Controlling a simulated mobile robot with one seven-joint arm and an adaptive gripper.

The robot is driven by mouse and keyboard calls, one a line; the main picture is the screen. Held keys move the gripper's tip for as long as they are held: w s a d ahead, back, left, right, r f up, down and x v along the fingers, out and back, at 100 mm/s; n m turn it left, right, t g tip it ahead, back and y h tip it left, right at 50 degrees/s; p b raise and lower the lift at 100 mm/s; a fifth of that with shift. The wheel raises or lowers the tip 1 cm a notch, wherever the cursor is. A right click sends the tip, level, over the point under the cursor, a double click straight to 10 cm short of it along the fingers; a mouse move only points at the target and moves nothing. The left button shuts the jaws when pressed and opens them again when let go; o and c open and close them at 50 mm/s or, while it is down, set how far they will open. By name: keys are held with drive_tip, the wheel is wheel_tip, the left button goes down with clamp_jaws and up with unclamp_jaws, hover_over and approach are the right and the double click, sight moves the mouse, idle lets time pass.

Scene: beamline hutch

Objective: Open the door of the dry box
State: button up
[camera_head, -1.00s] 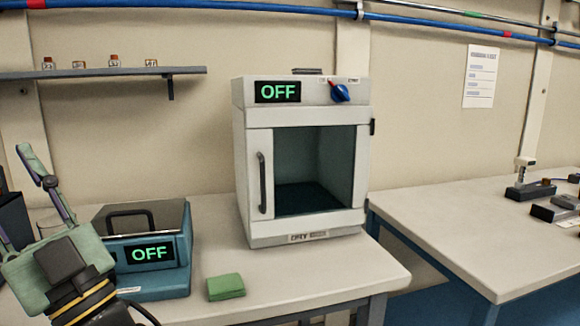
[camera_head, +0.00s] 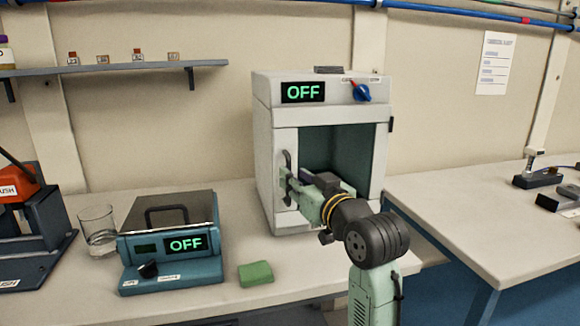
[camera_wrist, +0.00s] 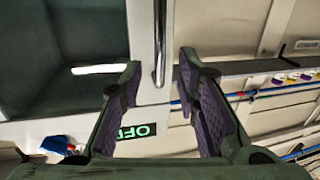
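The dry box (camera_head: 335,93) is a white cabinet on the bench, with a green "OFF" display and a blue knob above its door. Its door (camera_head: 310,129) has a large dark window and looks closed. The upright handle (camera_head: 287,159) is on the door's left side, partly hidden by my gripper. My gripper (camera_head: 288,183) is at the handle, its arm crossing in front of the window. In the wrist view, my gripper (camera_wrist: 160,70) is open, with the bar handle (camera_wrist: 160,45) between its spread fingertips. I see a gap on each side of the bar.
A blue device (camera_head: 172,275) with an "OFF" display stands left of the box. A green block (camera_head: 256,273) lies on the bench in front. A glass beaker (camera_head: 98,230) and an orange-and-dark device (camera_head: 20,188) are further left. A second bench (camera_head: 480,200) stands right.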

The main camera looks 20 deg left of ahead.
sight(289, 201)
drive_tip(key=shift+p+x, duration=0.4)
drive_tip(key=shift+x, duration=1.85)
clamp_jaws()
